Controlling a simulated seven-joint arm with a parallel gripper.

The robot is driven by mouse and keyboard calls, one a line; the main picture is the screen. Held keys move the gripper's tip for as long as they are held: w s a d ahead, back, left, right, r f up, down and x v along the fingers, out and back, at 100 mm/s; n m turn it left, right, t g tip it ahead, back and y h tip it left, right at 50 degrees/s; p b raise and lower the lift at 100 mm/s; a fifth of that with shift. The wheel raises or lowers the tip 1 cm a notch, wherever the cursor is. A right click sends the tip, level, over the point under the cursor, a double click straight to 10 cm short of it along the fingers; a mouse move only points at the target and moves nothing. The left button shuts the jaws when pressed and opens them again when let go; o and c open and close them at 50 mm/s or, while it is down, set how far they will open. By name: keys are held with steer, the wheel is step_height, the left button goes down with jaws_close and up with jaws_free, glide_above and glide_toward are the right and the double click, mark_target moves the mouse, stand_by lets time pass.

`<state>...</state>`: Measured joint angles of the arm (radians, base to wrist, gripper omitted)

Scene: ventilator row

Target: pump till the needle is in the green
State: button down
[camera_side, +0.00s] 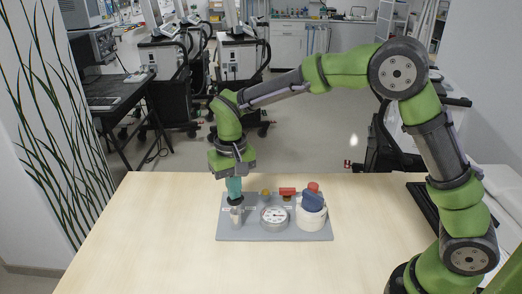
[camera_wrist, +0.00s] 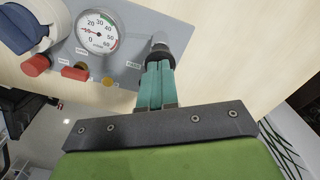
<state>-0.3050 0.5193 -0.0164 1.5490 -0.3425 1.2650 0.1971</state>
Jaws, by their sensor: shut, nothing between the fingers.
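The round white gauge (camera_side: 274,216) sits mid-panel. In the wrist view the gauge (camera_wrist: 97,33) has a green band on its upper right part, and its thin red needle points left, near the 10 mark and outside the green. The pump (camera_side: 237,215) stands upright at the panel's left end, with a dark top that also shows in the wrist view (camera_wrist: 159,50). My gripper (camera_side: 235,196) points down with its teal fingers closed together (camera_wrist: 157,68), directly over the pump's top. The fingertips are at or touching the top; I cannot tell which.
The grey panel (camera_side: 252,235) lies on a bare wooden table (camera_side: 150,245). A white cylinder (camera_side: 311,218) with a blue handle (camera_side: 313,201) stands at the panel's right. A red block (camera_side: 287,191), a red knob (camera_side: 313,187) and a yellow button (camera_side: 266,193) are along its back.

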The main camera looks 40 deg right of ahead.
steer(key=shift+f, duration=0.1)
stand_by(1.4)
steer(key=shift+f, duration=1.3)
steer(key=shift+r, duration=1.4)
